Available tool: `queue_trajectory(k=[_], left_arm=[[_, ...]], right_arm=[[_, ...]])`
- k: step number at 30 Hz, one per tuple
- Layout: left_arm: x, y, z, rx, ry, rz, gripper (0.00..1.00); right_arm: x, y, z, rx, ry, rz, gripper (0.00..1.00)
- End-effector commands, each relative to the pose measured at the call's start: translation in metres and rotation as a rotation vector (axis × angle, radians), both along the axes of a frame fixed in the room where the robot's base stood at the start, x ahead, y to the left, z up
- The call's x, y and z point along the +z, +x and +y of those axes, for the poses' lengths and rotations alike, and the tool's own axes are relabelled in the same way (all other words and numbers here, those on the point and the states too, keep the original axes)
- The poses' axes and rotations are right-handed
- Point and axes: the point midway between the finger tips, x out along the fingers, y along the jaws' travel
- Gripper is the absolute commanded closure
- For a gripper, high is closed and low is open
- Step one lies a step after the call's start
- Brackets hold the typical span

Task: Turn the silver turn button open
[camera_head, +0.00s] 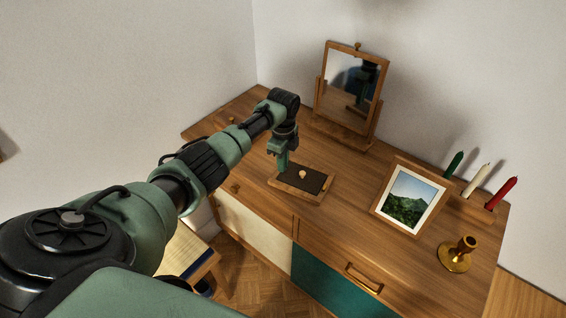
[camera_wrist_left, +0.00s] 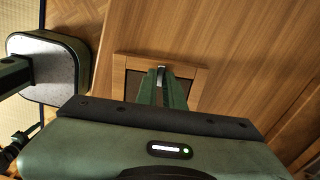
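A small wooden frame (camera_head: 315,197) with a dark panel lies flat on the cabinet top, with a light round knob (camera_head: 303,174) on the panel. My left gripper (camera_head: 282,166) points down at the frame's left side. In the left wrist view the fingers (camera_wrist_left: 161,78) are close together over the frame's edge (camera_wrist_left: 130,61). A small silver piece (camera_wrist_left: 161,70) shows at the fingertips; it looks like the turn button, partly hidden by the fingers. I cannot tell whether the fingers grip it. My right gripper is not in view.
A tilting mirror (camera_head: 352,84) stands behind the frame. A landscape picture (camera_head: 410,202), a brass candlestick (camera_head: 457,254) and green, white and red candles (camera_head: 476,180) stand to the right. The cabinet top (camera_head: 345,215) between is clear.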

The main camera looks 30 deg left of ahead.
Motion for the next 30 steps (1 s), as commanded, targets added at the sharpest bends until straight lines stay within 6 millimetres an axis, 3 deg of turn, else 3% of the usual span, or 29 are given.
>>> queue_trajectory(k=[14,30], left_arm=[[0.001,0.002,-0.001,0.084,-0.003,0.000,1.00],[0.002,0.007,0.001,0.547,-0.002,-0.001,1.00]], right_arm=[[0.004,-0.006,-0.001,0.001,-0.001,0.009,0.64],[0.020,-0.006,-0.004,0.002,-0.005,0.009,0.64]])
